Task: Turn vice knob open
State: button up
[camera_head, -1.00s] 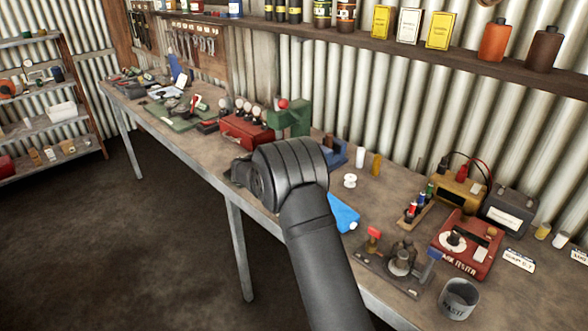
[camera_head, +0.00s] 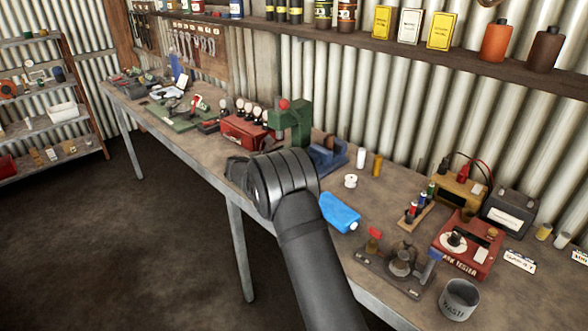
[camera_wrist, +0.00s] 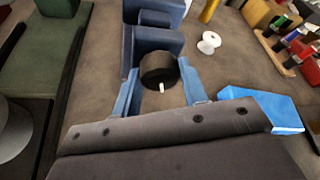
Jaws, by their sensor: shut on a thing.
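The blue vice (camera_head: 328,157) stands on the workbench (camera_head: 205,148), partly hidden behind my arm in the head view. In the wrist view the vice body (camera_wrist: 158,38) is at the top centre, with its round dark knob (camera_wrist: 158,68) facing me. The knob has a small white mark at its lower edge. My gripper (camera_wrist: 160,80) has its two blue fingers on either side of the knob and is shut on it. In the head view the fingers are hidden by my own wrist.
A blue bottle (camera_wrist: 262,108) lies just right of my gripper. A white spool (camera_wrist: 208,42) stands behind it. A green press (camera_head: 290,122) and a red toolbox (camera_head: 243,131) stand left of the vice. Bare bench shows between the vice and the bottle.

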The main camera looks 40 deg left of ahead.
jog(key=o, duration=1)
jog(key=shift+c, duration=0.2)
jog(key=v, duration=1.7)
jog(key=shift+s, duration=0.2)
jog(key=x, duration=1.7)
jog(key=shift+w, duration=0.2)
jog(key=shift+s, duration=0.1)
